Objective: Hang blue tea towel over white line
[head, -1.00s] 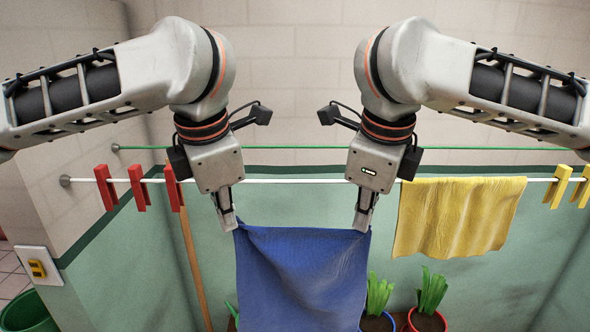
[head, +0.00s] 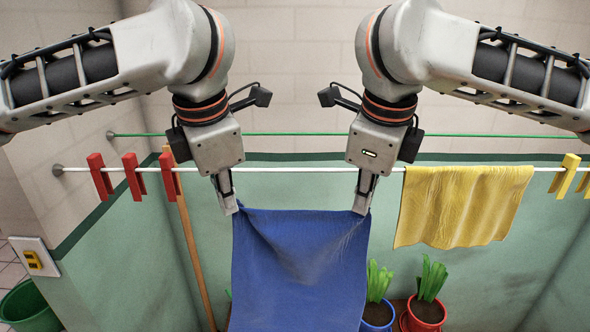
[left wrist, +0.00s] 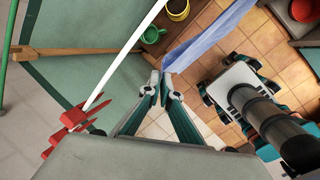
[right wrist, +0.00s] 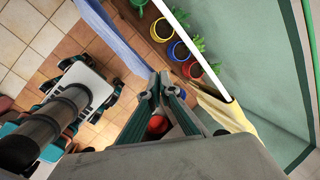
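The blue tea towel (head: 300,265) hangs down from both my grippers in the head view, its top edge sagging a little between them. My left gripper (head: 230,207) is shut on its top left corner, and my right gripper (head: 361,207) on its top right corner. The towel also shows edge-on in the left wrist view (left wrist: 205,42) and the right wrist view (right wrist: 112,35). The white line (head: 290,170) runs across behind my grippers. The towel's top edge appears lower than the line and on my side of it. The towel's lower end is out of frame.
A yellow cloth (head: 460,205) hangs over the line at right. Red pegs (head: 133,176) clip it at left, yellow pegs (head: 565,176) at far right. A green line (head: 300,134) runs behind. Potted plants (head: 428,295) stand below, and a wooden pole (head: 188,245) leans at left.

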